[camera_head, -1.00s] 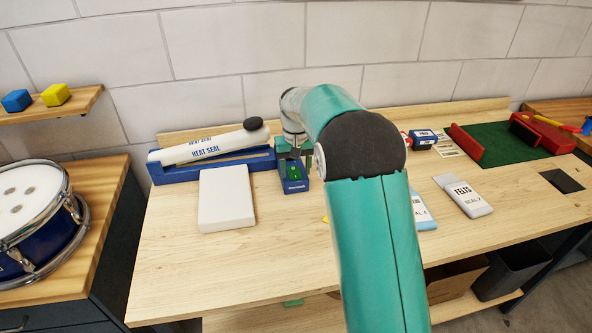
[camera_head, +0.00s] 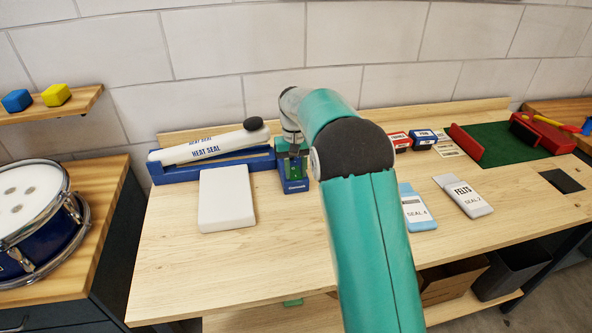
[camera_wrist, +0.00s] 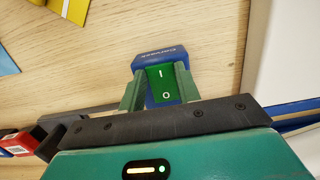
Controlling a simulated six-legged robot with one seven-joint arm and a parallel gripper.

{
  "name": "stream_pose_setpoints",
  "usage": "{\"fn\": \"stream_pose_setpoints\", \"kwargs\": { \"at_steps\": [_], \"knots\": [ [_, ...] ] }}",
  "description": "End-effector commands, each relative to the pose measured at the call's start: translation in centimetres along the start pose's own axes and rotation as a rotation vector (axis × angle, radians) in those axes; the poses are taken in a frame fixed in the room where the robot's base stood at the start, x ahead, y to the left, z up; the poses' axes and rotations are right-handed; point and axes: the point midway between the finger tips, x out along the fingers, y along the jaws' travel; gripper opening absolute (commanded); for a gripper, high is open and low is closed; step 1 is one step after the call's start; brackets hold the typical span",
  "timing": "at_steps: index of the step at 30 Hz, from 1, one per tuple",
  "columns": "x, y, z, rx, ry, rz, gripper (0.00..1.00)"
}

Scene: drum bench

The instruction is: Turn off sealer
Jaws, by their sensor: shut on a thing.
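The heat sealer has a blue base (camera_head: 215,171) and a white arm (camera_head: 200,150) marked HEAT SEAL with a black knob, tilted up at its right end. At its right end stands a blue switch box (camera_head: 296,186), also in the wrist view (camera_wrist: 160,54), with a green rocker switch (camera_wrist: 167,84) marked I and O. In the head view my gripper (camera_head: 291,150) partly hides the box. Which side of the rocker is pressed is hard to tell.
A white block (camera_head: 226,198) lies in front of the sealer. Pouches marked SEAL 4 (camera_head: 417,208) and FELTS (camera_head: 463,195) lie to the right, with small red and blue boxes (camera_head: 423,139) and a green mat (camera_head: 505,145) behind. The bench front is clear.

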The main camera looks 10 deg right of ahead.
Motion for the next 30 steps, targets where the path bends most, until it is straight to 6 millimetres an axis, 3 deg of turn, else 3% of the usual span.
{"fn": "stream_pose_setpoints", "kwargs": {
  "at_steps": [8,19,20,23,30],
  "knots": [
    [-0.31,0.01,-0.55,-0.001,-0.135,0.0,0.1],
    [-0.43,0.0,-0.51,-0.001,-0.155,0.0,0.1],
    [-0.44,0.0,-0.51,-0.001,-0.155,0.0,0.35],
    [-0.42,0.0,-0.5,0.0,-0.155,0.0,0.54],
    [-0.37,0.0,-0.48,0.0,-0.156,0.0,0.55]
  ]
}}
